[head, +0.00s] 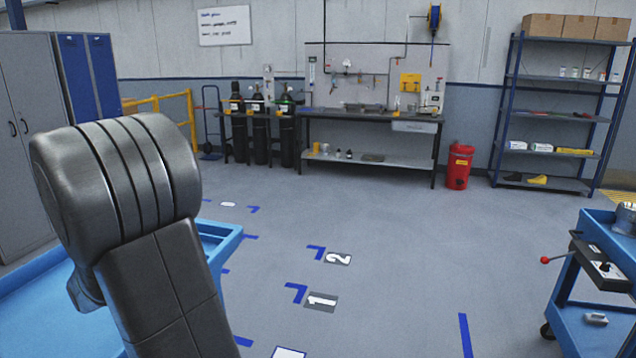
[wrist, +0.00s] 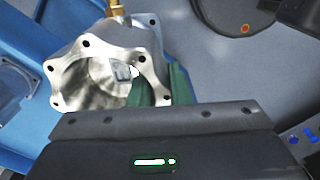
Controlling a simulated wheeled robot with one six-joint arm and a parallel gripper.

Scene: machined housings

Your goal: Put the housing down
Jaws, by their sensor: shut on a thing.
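The housing (wrist: 92,48) is a shiny machined metal casting with a wide bore, a flange with several bolt holes and a brass fitting (wrist: 117,7) on top. My gripper (wrist: 160,87) is shut on the right side of its flanged wall; one green finger shows in front of the bore and the other outside the wall. Blue surface shows behind and left of the housing in the wrist view; I cannot tell whether the housing touches it. The head view does not show the housing or my gripper, only my arm.
A blue tray-topped cart (head: 228,236) stands behind my arm at left. Another blue cart (head: 591,222) with a red-knobbed device stands at right. Grey floor with blue corner marks and numbered labels (head: 321,301) lies open between. A workbench (head: 372,114), gas cylinders and a red bin (head: 459,167) stand at the back.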

